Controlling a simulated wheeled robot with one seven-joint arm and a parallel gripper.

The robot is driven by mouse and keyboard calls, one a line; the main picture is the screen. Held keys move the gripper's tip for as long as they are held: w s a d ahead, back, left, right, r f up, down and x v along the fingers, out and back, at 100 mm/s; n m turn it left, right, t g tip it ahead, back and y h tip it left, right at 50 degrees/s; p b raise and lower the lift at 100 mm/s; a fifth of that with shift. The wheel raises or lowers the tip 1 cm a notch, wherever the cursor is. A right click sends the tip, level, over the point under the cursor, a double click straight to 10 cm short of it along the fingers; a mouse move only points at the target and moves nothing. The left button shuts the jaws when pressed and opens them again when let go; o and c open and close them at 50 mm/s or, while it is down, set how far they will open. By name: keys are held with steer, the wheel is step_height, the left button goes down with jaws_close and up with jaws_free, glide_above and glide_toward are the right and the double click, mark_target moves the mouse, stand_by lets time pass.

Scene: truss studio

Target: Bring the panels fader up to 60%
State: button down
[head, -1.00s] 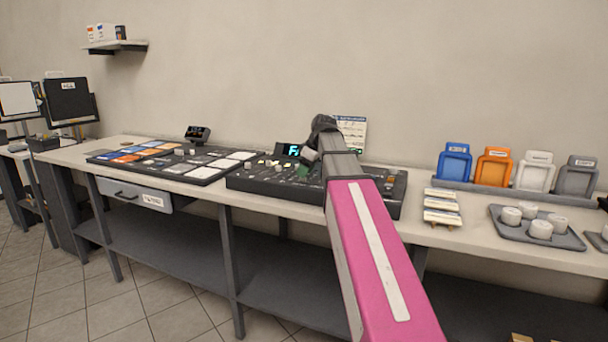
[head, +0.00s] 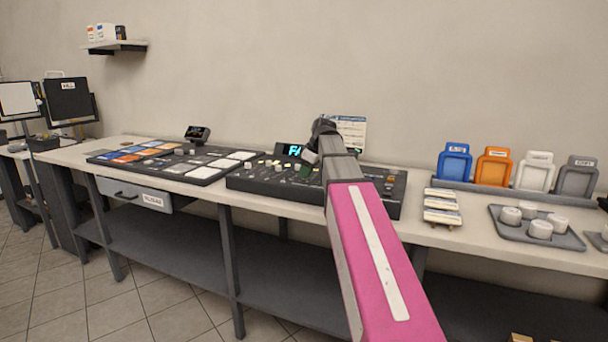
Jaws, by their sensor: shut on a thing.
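The dark control console (head: 262,186) lies on the long bench, with rows of small pale, yellow and green caps on top. My gripper (head: 308,163) is down at the console's middle, small and partly covered by my own wrist. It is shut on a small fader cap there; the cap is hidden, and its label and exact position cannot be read. A small display (head: 291,150) with cyan characters stands behind the console, partly cut off by my arm. My pink forearm hides part of the console's right half.
A pad board (head: 205,172) with coloured and white tiles lies left of the console. To the right are stacked pale blocks (head: 442,208), a grey tray (head: 520,238) with several white cups, and coloured holders (head: 494,167). A paper card (head: 352,130) stands behind my wrist.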

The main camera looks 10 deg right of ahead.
steer(key=w+d, duration=0.2)
steer(key=w, duration=0.1)
steer(key=shift+s, duration=0.15)
steer(key=c, duration=1.1)
jaws_free()
steer(key=shift+r, duration=0.1)
steer(key=shift+v, duration=5.35)
steer(key=shift+s, duration=0.1)
